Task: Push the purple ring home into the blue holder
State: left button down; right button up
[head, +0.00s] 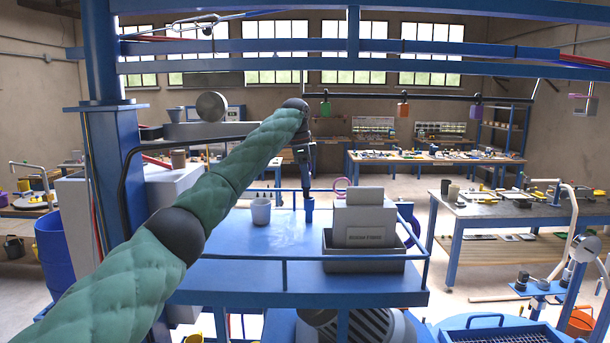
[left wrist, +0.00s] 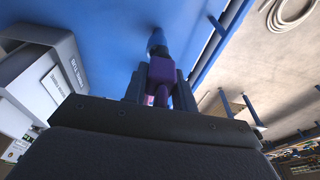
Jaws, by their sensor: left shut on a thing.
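My left gripper (head: 306,182) is above the blue platform in the head view, pointing down over a short upright blue holder (head: 309,210). In the left wrist view the gripper (left wrist: 160,88) is shut on a purple piece, which I take as the purple ring (left wrist: 161,70). The blue holder (left wrist: 157,42) shows right beyond the purple piece, roughly in line with it. The two look close or touching; I cannot tell how deep the ring sits. The ring's lower end is hidden. My right gripper is not in view.
A grey hopper box (head: 364,222) in a dark tray stands to the right. A blue guard rail (head: 345,258) runs along the front edge. A pink ring (head: 342,184) shows behind the hopper.

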pick_arm(q)
jog(key=shift+f, duration=0.25)
dwell(0.4)
jog(key=shift+s+d, duration=0.15)
jog(key=shift+s+d, duration=0.2)
jog(key=shift+d, duration=0.1)
jog(key=shift+s+d, duration=0.2)
jog(key=shift+d, duration=0.1)
jog(key=shift+w+a+r, duration=0.15)
dwell(0.7)
dwell(0.5)
jog(key=shift+d+f, duration=0.35)
jog(key=shift+f, duration=0.1)
jog(key=shift+a+r, duration=0.2)
jog(key=shift+r, duration=0.3)
dwell(0.6)
jog(key=shift+w+a+r, duration=0.1)
jog(key=shift+a+r, duration=0.1)
jog(key=shift+a, duration=0.05)
dwell(0.7)
